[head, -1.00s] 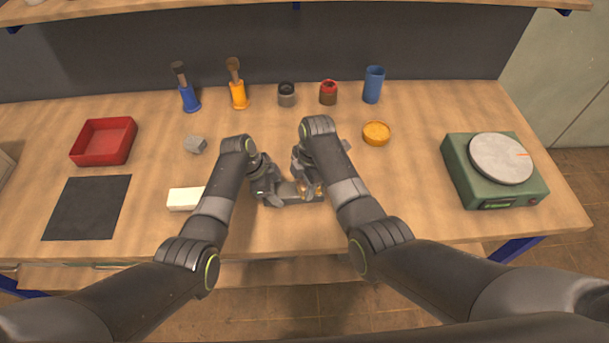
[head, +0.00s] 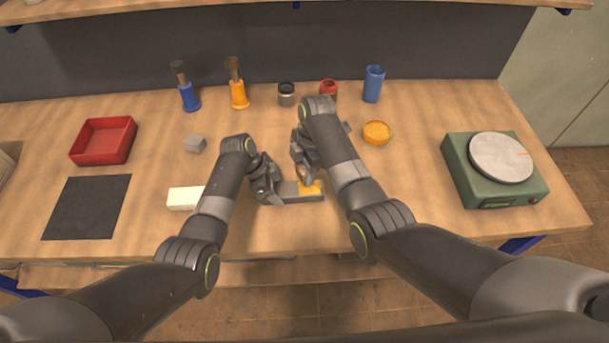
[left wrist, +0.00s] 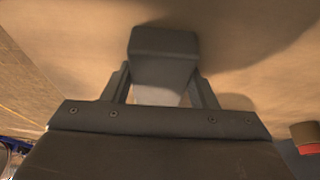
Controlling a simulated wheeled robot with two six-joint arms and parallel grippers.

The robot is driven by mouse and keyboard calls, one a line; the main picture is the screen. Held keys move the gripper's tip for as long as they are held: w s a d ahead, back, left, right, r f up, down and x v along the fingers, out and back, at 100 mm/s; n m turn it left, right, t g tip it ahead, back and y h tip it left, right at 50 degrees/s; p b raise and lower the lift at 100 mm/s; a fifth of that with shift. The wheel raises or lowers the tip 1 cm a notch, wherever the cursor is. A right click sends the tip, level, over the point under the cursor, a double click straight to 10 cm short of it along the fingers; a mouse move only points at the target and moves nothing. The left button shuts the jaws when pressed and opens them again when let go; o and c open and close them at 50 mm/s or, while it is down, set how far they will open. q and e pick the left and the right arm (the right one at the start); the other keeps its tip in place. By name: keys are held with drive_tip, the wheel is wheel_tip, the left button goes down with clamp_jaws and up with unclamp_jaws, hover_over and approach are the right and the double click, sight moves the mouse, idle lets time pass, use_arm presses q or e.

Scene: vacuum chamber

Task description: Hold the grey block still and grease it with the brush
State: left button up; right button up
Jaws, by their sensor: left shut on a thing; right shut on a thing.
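The grey block (head: 288,190) lies near the front middle of the table, with a yellow-orange patch (head: 309,188) on the right part of its top. My left gripper (head: 272,192) is shut on its left end. In the left wrist view the block (left wrist: 165,58) sticks out between the fingers of my left gripper (left wrist: 160,95). My right gripper (head: 303,172) is shut just above and behind the patch. The brush it holds is mostly hidden by the gripper and arm, and I cannot tell whether its bristles touch the block.
An orange dish (head: 377,133) stands right of my right arm. Brushes in blue (head: 190,97) and orange (head: 238,95) holders, small jars (head: 286,94) and a blue cup (head: 373,85) line the back. A white block (head: 184,198) lies left; a green scale (head: 490,190) stands right.

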drive_tip(key=shift+r, duration=2.25)
use_arm(q)
drive_tip(key=o, duration=1.1)
drive_tip(key=v, duration=1.2)
